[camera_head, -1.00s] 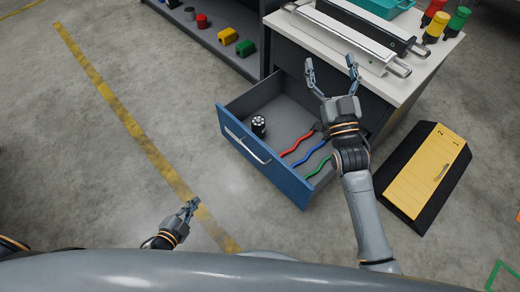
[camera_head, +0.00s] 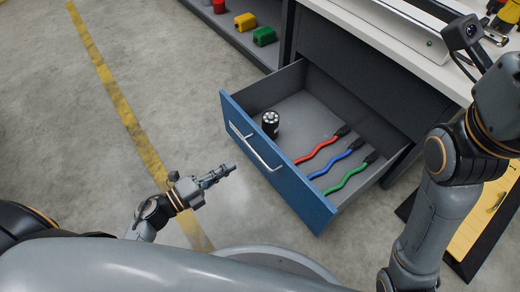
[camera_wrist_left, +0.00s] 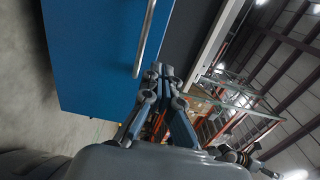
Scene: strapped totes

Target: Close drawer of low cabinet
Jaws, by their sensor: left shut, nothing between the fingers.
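The drawer (camera_head: 283,172) of the low cabinet (camera_head: 365,80) is pulled well out, with a blue front and a pale bar handle (camera_head: 255,150). My left gripper (camera_head: 228,170) is shut and empty, in front of the drawer and a little left of its handle in the head view. In the left wrist view, the shut fingertips (camera_wrist_left: 162,72) show beside the handle (camera_wrist_left: 146,40) and the blue front (camera_wrist_left: 90,55); I cannot tell whether they touch. My right arm rises at the right edge; its fingers are out of view.
Inside the drawer are a black cylinder (camera_head: 270,123) and red (camera_head: 317,150), blue (camera_head: 337,165) and green (camera_head: 350,176) wavy pieces. A shelf (camera_head: 255,55) with coloured blocks stands left of the cabinet. A yellow-topped board (camera_head: 480,222) lies at right. Floor left of the drawer is clear.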

